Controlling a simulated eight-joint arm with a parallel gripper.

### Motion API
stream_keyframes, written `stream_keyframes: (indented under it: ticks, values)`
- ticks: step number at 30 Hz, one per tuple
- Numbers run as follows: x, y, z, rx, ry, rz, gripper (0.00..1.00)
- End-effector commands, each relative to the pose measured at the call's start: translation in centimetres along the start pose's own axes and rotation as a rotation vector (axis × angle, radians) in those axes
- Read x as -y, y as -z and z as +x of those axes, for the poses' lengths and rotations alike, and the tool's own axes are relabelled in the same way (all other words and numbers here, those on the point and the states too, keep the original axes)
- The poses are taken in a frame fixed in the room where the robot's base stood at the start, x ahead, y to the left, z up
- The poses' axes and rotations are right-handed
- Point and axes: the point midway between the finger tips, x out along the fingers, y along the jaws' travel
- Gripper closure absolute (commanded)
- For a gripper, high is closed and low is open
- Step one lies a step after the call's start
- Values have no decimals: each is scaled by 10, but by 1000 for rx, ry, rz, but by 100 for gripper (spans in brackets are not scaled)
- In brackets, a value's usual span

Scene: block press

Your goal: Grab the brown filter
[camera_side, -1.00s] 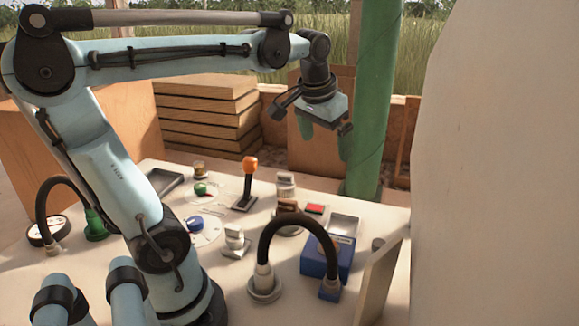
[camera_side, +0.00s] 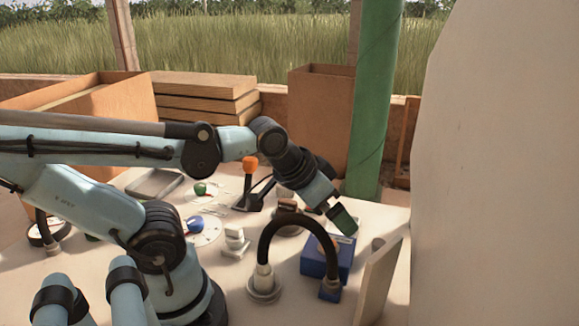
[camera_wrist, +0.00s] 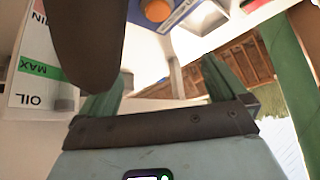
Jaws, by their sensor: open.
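A small brown-topped piece (camera_side: 287,205), which looks like the brown filter, stands behind the dark curved hose (camera_side: 297,222) in the side view. The hose hides part of it. My gripper (camera_side: 341,219) is open and points down to the right, above the blue box (camera_side: 318,262) and right of the brown-topped piece. In the wrist view both green fingers of my gripper (camera_wrist: 163,75) show spread apart with nothing between them. A large dark brown shape (camera_wrist: 85,45) fills the upper left there; I cannot tell whether it is the filter or the hose.
An orange-topped lever (camera_side: 249,165) and blue knob (camera_side: 195,224) stand left. An upright pale panel (camera_side: 377,283) is right of the box. A green post (camera_side: 372,110) rises behind. An oil gauge card (camera_wrist: 35,70) shows in the wrist view.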

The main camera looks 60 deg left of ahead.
Motion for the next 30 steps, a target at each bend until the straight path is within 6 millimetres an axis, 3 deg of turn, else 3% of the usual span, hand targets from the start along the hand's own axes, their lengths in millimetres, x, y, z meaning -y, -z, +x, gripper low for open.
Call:
stream_keyframes:
  ticks: [10,14,24,30]
  values:
    - [2,1,0,6,4,-7,9]
    - [17,6,-1,57,33,-69,9]
    - [115,17,-11,398,185,-503,9]
    - [158,11,-16,542,233,-700,9]
